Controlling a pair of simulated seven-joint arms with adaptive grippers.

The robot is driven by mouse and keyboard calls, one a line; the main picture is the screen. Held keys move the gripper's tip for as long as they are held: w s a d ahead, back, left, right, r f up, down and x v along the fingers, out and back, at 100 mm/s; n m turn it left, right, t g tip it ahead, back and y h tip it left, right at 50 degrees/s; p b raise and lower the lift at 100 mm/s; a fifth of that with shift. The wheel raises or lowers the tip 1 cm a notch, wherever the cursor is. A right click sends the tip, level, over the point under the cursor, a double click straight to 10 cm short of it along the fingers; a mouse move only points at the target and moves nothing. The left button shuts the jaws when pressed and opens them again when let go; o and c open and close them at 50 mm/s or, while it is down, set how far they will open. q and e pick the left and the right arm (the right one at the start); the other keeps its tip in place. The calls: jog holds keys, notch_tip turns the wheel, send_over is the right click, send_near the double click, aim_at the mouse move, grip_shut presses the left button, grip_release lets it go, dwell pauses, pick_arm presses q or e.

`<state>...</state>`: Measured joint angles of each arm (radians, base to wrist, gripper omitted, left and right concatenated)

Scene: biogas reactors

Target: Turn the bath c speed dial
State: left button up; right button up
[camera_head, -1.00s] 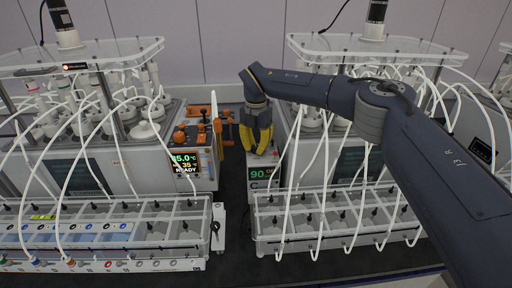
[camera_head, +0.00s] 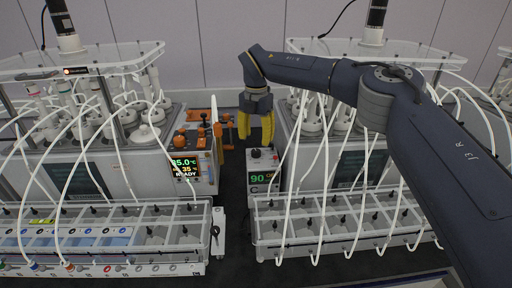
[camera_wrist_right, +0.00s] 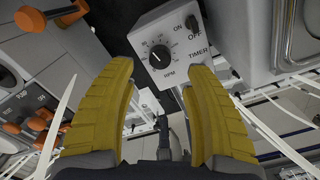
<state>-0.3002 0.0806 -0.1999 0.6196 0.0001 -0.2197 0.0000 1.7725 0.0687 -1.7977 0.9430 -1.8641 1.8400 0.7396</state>
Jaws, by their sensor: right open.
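The bath C control box (camera_head: 262,177) stands between the two reactor units, with a green "90" and a "C" on its front. Its black speed dial (camera_head: 256,154) shows on the top face. In the right wrist view the dial (camera_wrist_right: 160,56) is round and black with a white pointer line, marked "RPM", beside an ON/OFF timer switch (camera_wrist_right: 193,23). My right gripper (camera_head: 256,140) has yellow fingers, points down above and behind the box, and is open and empty. In the wrist view its fingers (camera_wrist_right: 162,75) are spread on either side of the dial, apart from it. My left gripper is out of view.
Clear racks (camera_head: 340,222) with white tubes stand in front at right. A dark gap runs between the units.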

aim_at(256, 151)
notch_tip(256, 151, up, 6)
dwell(0.4)
jog(key=shift+r, duration=0.1)
